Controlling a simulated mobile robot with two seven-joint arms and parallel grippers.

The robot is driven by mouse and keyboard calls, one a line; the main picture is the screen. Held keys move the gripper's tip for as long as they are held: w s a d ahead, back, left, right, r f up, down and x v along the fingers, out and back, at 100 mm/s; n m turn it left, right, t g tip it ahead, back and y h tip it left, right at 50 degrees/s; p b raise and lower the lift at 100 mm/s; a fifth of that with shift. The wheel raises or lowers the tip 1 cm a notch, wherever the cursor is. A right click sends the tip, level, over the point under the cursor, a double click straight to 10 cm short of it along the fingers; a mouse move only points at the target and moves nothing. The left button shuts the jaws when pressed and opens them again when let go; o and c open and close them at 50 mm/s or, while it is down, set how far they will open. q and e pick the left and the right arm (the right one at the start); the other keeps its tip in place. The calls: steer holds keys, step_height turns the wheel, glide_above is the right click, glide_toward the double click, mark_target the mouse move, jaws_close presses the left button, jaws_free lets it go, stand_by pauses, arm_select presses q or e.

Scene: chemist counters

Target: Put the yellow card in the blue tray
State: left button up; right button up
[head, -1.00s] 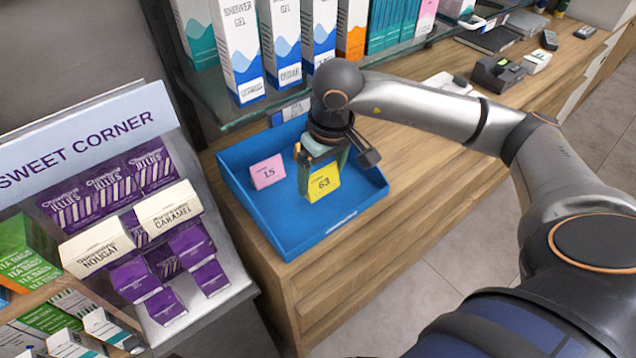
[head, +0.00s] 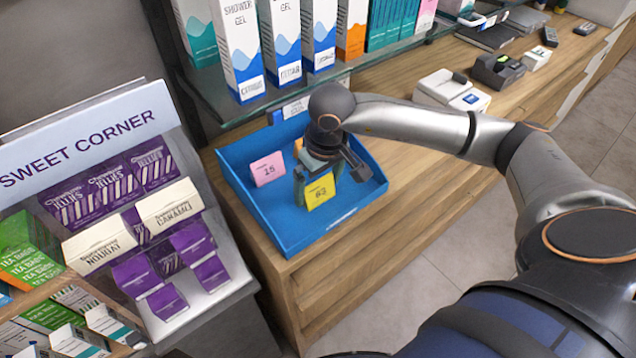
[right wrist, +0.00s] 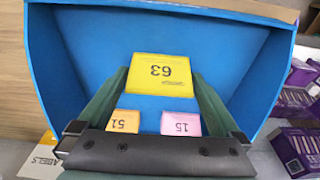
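The yellow card (head: 320,191), marked 63, is inside the blue tray (head: 345,222), close above or on its floor; the exact contact is hard to tell. My right gripper (head: 319,182) reaches down into the tray with one finger at each side edge of the card. In the right wrist view the yellow card (right wrist: 160,75) sits between the fingertips, and both green fingers appear to touch its edges, so the gripper looks shut on it. My left gripper is not in view.
A pink card (head: 268,168) marked 15 stands left in the tray, and an orange card (right wrist: 122,121) marked 51 is partly hidden behind the gripper. A glass shelf of boxes (head: 282,45) overhangs behind. A sweets display (head: 90,140) stands left.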

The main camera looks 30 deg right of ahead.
steer(key=shift+r, duration=0.6)
step_height(320, 180, up, 11)
steer(key=s, duration=0.1)
steer(key=shift+s+b, duration=0.4)
steer(key=shift+d, duration=0.1)
